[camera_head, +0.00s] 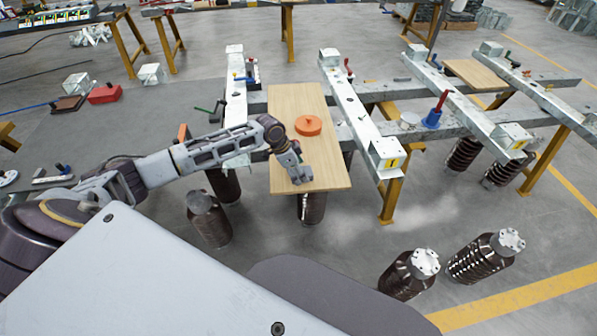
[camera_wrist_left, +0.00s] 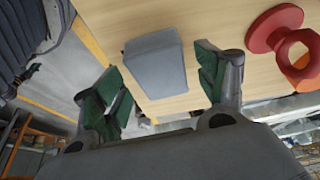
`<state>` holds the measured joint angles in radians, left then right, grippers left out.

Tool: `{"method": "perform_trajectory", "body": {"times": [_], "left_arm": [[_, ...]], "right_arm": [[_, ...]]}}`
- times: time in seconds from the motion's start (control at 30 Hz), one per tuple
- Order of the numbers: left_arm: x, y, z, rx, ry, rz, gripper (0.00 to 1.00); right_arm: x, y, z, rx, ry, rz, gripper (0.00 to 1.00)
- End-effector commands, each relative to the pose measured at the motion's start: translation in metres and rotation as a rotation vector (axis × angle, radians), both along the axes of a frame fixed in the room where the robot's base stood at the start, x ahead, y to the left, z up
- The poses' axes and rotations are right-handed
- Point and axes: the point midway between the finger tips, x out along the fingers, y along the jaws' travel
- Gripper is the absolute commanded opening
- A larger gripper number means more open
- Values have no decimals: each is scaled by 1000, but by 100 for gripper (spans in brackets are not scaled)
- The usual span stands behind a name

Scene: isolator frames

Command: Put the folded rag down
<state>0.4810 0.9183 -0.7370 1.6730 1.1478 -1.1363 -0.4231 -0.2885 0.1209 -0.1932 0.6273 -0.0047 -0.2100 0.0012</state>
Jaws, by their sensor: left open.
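The folded rag (camera_wrist_left: 155,65) shows in the left wrist view as a grey, flat-sided bundle on the light wooden board (camera_wrist_left: 200,18). My left gripper (camera_wrist_left: 166,88) is open, with one green-padded finger on each side of the rag and a visible gap to both. In the head view my left gripper (camera_head: 298,174) is low over the near part of the wooden board (camera_head: 285,100). There I cannot clearly tell the rag from the gripper. My right gripper is not in view.
An orange round piece (camera_head: 308,126) lies on the board just beyond my left gripper; it also shows in the left wrist view (camera_wrist_left: 272,30). A metal beam (camera_head: 350,110) with a red-handled tool stands right of the board. Dark ribbed insulators (camera_head: 208,218) stand on the floor.

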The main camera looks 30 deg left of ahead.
Motion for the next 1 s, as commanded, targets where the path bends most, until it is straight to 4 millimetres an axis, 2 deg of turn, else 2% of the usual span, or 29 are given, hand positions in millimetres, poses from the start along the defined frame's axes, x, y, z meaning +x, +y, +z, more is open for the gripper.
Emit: {"method": "perform_trajectory", "body": {"times": [0.1, 0.7, 1.0], "left_arm": [[-3, 7, 20, 2, -6, 0, 73], [-28, 31, 96, 2, -4, 1, 73], [-35, 39, 120, 1, -3, 1, 73]], "right_arm": [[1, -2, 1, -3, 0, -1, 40], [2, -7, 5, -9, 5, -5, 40], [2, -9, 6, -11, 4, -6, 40]]}}
